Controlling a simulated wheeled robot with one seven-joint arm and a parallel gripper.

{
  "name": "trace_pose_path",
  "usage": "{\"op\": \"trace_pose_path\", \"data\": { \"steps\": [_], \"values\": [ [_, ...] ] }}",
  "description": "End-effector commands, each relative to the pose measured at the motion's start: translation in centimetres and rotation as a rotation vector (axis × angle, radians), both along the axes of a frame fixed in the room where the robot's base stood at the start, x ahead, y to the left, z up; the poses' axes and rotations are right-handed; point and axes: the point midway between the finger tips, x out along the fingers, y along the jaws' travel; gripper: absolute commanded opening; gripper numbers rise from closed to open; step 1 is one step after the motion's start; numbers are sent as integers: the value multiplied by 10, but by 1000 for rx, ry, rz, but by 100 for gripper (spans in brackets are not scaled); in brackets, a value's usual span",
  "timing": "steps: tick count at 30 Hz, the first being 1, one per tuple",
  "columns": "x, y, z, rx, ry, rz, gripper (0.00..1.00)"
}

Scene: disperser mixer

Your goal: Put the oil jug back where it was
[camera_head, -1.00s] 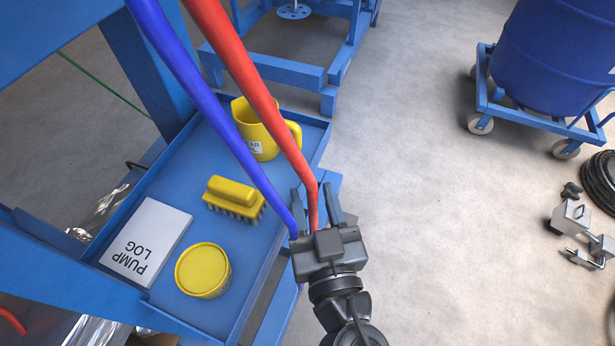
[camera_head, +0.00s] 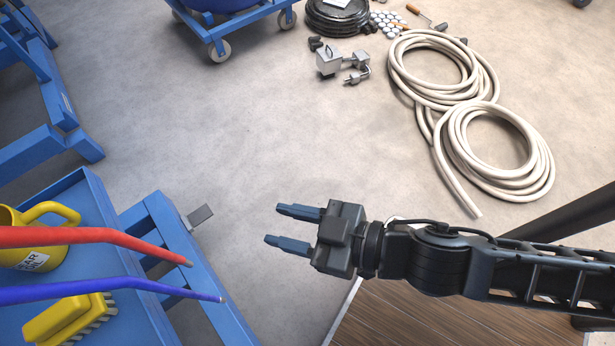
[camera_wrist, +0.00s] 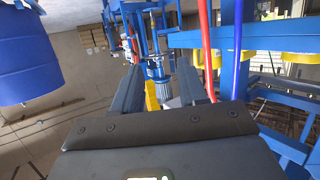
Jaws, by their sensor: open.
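My gripper (camera_head: 287,228) is open and empty, out over the floor to the right of the shelf, apart from the jug. In the wrist view, the open fingers (camera_wrist: 168,88) point toward blue machine frames, with a yellow piece between them that I cannot identify.
A red hose (camera_head: 100,236) and a blue hose (camera_head: 110,285) reach over the shelf toward my gripper. A yellow brush (camera_head: 62,318) lies by the jug. A blue drum dolly (camera_head: 240,32), metal clamps (camera_head: 340,62) and coiled hoses (camera_head: 500,150) are on the floor. The floor between is clear.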

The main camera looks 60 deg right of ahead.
Motion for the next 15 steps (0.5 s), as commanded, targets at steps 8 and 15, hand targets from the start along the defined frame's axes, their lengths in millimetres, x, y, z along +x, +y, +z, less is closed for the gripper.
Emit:
{"op": "trace_pose_path", "data": {
  "steps": [8, 15],
  "values": [
    [-88, -51, 48, 26, 15, -133, 42],
    [-118, -70, 80, 24, -7, -234, 42]
  ]
}}
